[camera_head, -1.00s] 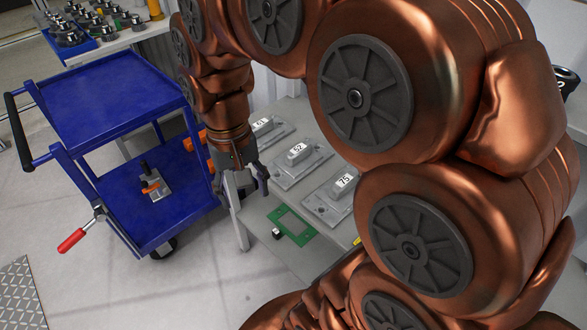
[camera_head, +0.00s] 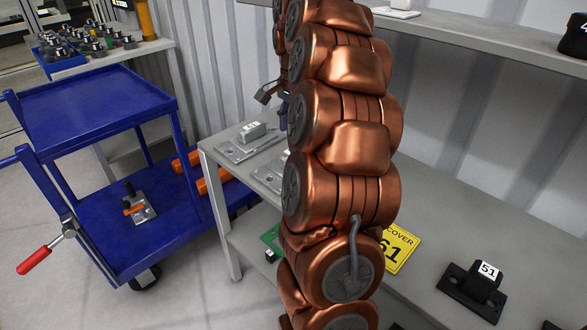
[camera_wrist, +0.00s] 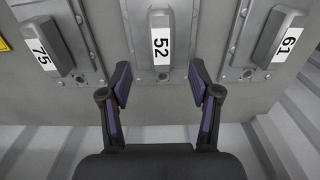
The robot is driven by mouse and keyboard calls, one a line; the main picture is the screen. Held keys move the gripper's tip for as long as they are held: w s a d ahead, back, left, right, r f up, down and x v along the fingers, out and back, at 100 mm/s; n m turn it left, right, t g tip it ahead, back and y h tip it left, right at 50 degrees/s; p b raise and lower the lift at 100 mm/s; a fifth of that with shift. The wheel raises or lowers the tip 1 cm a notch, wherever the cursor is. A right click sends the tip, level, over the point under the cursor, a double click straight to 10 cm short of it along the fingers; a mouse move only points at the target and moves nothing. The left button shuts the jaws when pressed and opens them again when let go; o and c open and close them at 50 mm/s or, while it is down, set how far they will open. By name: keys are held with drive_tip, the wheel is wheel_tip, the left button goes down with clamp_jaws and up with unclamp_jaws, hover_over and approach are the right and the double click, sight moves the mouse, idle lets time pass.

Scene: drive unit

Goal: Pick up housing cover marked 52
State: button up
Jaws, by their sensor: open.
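The grey housing cover marked 52 (camera_wrist: 162,32) is in the top middle of the wrist view, its raised block and white label showing on a flat plate. My gripper (camera_wrist: 160,84) is open and empty, its two fingers apart below the label in the picture and roughly in line with it. A cover marked 75 (camera_wrist: 52,45) lies to the left and one marked 61 (camera_wrist: 278,40) to the right. In the head view the 61 cover (camera_head: 250,135) sits on the grey table; the 52 cover (camera_head: 267,177) is mostly hidden behind my arm. My gripper shows only partly there.
A blue cart (camera_head: 95,105) stands left of the grey table (camera_head: 225,172). A yellow cover sign (camera_head: 399,246) and a black part marked 51 (camera_head: 474,287) are on the right. A shelf (camera_head: 465,40) runs along the corrugated wall. A green board (camera_head: 270,238) lies on the lower level.

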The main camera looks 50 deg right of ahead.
drive_tip(key=shift+a+f, duration=0.15)
drive_tip(key=shift+f, duration=3.6)
drive_tip(key=shift+c, duration=0.4)
clamp_jaws()
